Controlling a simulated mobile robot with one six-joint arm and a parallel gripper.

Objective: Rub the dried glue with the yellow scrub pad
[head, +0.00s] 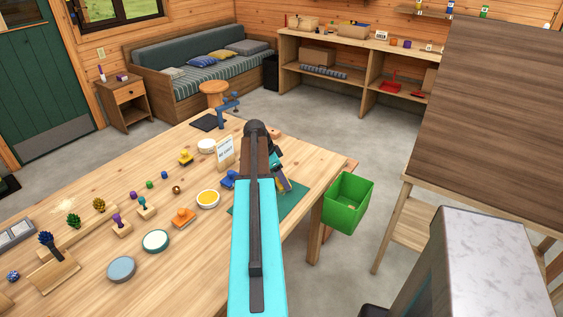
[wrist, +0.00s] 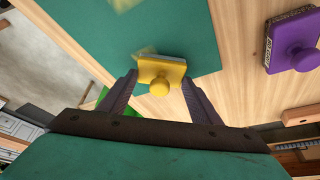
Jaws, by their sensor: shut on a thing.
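The yellow scrub pad (wrist: 162,68), a block with a round knob, sits between the fingertips of my gripper (wrist: 160,80) in the wrist view. My gripper is shut on it, over the green mat (wrist: 185,25). A pale yellowish smear (wrist: 146,52), which looks like dried glue, shows on the mat just beyond the pad, partly behind it. Another pale patch (wrist: 124,4) is at the top edge. In the head view my arm hides the pad and most of the gripper; the mat (head: 299,197) shows beside the arm.
A purple knobbed block (wrist: 291,58) stands on the wood right of the mat in the wrist view. In the head view, a blue knobbed block (head: 229,179), a white sign (head: 225,153) and a yellow-filled dish (head: 208,199) are left of my arm. A green bin (head: 349,203) is beyond the table edge.

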